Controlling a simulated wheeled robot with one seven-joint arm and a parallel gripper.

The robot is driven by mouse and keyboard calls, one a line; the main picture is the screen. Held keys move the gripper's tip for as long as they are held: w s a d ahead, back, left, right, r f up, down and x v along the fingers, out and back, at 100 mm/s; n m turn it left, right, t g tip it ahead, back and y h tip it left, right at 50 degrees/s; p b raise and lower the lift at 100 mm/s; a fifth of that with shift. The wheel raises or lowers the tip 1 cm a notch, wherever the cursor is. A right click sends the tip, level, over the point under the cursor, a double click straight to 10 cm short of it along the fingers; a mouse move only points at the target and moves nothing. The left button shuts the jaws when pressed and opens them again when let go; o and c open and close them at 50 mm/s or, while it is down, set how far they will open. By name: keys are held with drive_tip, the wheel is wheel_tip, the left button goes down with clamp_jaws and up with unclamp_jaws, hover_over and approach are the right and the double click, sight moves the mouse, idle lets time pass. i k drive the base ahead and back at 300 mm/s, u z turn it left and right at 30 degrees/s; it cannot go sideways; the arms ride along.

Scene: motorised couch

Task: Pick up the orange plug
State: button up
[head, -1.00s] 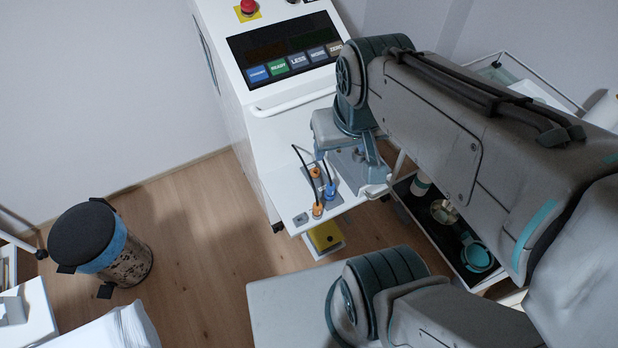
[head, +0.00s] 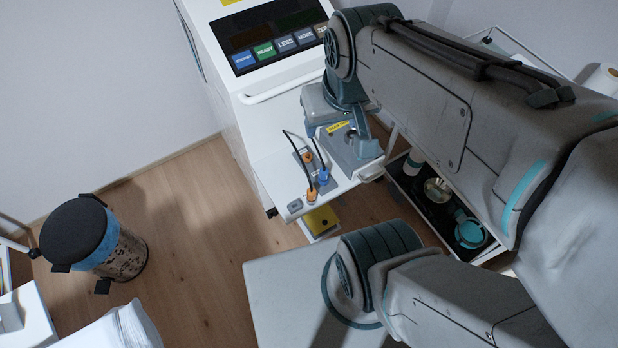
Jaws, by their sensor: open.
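Two orange plugs show on the white shelf (head: 270,170) of the console. The nearer orange plug (head: 312,195) sits by the shelf's front edge, with a black cable looping up from it. The other orange plug (head: 308,157) is farther back, and a blue plug (head: 324,177) stands beside them to the right. My gripper (head: 342,138) is open and empty, behind and to the right of the plugs, over a grey box on the shelf. It appears apart from every plug. Its left finger is partly hidden by its own body.
The white console (head: 222,85) with its button panel rises behind the shelf. A yellow box (head: 320,220) sits below. A dark tray (head: 440,205) with several items is to the right. A bin (head: 95,240) stands at left on open wooden floor.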

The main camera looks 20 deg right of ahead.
sight(311, 196)
drive_tip(key=z, duration=2.95)
drive_tip(key=k, duration=0.5)
drive_tip(key=u, duration=1.7)
